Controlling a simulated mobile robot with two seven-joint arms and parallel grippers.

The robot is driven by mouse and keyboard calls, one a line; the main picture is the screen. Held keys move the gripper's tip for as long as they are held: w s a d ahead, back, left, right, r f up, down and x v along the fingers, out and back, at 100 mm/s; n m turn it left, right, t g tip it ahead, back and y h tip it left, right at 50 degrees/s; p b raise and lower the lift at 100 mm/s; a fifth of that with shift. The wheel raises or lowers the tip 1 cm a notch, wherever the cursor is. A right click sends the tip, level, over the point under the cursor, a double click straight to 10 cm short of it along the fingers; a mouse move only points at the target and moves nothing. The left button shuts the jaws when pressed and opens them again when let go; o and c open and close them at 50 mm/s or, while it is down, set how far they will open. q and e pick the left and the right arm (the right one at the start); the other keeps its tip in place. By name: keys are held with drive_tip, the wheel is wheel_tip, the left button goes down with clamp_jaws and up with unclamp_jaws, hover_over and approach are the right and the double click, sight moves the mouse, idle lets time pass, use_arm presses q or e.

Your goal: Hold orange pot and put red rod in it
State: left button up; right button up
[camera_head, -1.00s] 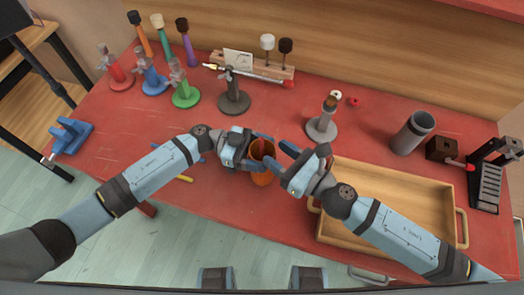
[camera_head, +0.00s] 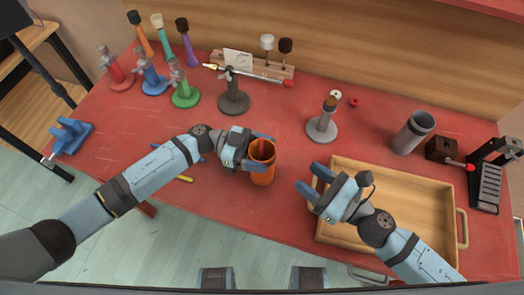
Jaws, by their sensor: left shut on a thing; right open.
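The orange pot (camera_head: 262,173) stands upright near the front edge of the red table, mouth up. My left gripper (camera_head: 257,152) is shut on the pot from its left side, with its fingers around the upper wall. Inside the mouth a dark reddish streak shows; I cannot tell for sure whether it is the red rod or the inner wall. My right gripper (camera_head: 313,182) is open and empty, to the right of the pot and apart from it, by the left end of the wooden tray.
The wooden tray (camera_head: 462,228) lies at the right front. A grey cylinder (camera_head: 408,137) and a grey stand (camera_head: 322,128) are behind it. A wooden rack (camera_head: 262,70) with mallets and several coloured clamp stands fill the back left. The table between pot and grey stand is clear.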

use_arm(q)
drive_tip(key=o, duration=1.1)
drive_tip(key=v, duration=1.2)
drive_tip(key=shift+s, duration=0.1)
